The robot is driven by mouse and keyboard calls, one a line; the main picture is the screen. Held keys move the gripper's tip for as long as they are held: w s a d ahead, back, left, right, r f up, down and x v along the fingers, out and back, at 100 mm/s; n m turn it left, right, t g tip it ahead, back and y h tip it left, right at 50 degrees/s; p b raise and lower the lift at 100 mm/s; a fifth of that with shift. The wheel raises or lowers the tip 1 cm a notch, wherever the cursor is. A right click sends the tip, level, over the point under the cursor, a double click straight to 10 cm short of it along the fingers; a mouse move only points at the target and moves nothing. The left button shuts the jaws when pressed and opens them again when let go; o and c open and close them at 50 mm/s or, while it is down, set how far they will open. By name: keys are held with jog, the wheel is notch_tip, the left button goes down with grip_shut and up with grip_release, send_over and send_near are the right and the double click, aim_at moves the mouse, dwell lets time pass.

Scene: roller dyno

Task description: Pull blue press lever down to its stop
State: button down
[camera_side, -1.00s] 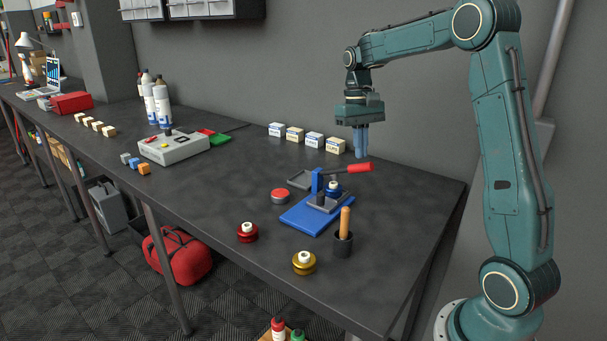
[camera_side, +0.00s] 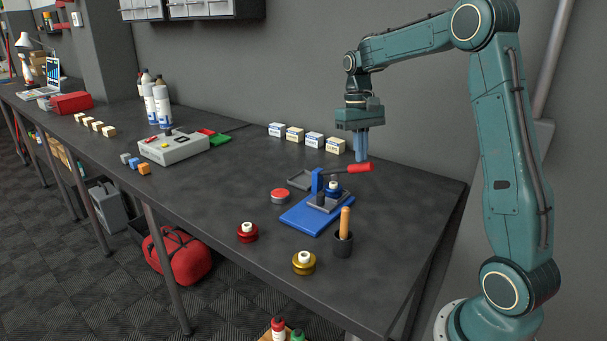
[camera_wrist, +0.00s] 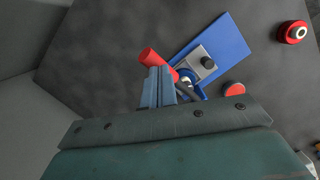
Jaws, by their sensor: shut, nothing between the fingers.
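The blue press (camera_side: 318,185) stands on a blue base plate (camera_side: 302,220) near the front of the bench. Its lever ends in a red handle (camera_side: 358,168) that points right and is close to level, tilted slightly up. My gripper (camera_side: 361,159) is shut and empty, pointing down with its fingertips right at or just above the red handle; I cannot tell whether they touch. In the wrist view the shut fingers (camera_wrist: 158,86) lie beside the red handle (camera_wrist: 151,57) and cover part of the press. A dark part with a light top (camera_side: 333,187) sits in the press.
A red spool (camera_side: 247,232), a gold spool (camera_side: 304,262) and a red round tin (camera_side: 280,196) are nearby. Several small boxes (camera_side: 294,134) line the wall. A grey control box (camera_side: 173,147) stands left.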

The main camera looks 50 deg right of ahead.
aim_at(362, 167)
jog(key=shift+d+x, duration=0.1)
jog(key=shift+x, duration=1.1)
jog(key=shift+d+x, duration=0.15)
jog(key=shift+x, duration=1)
dwell(0.4)
jog(key=shift+w, duration=0.1)
dwell(0.4)
jog(key=shift+s+a+v, duration=0.15)
jog(key=shift+s+v, duration=0.1)
jog(key=shift+v, duration=1.3)
jog(key=shift+s+a+v, duration=0.2)
jog(key=shift+s+v, duration=0.1)
jog(key=shift+v, duration=1.3)
jog(key=shift+s+a+v, duration=0.15)
jog(key=shift+s+v, duration=0.1)
jog(key=shift+v, duration=1.3)
jog(key=shift+r, duration=0.4)
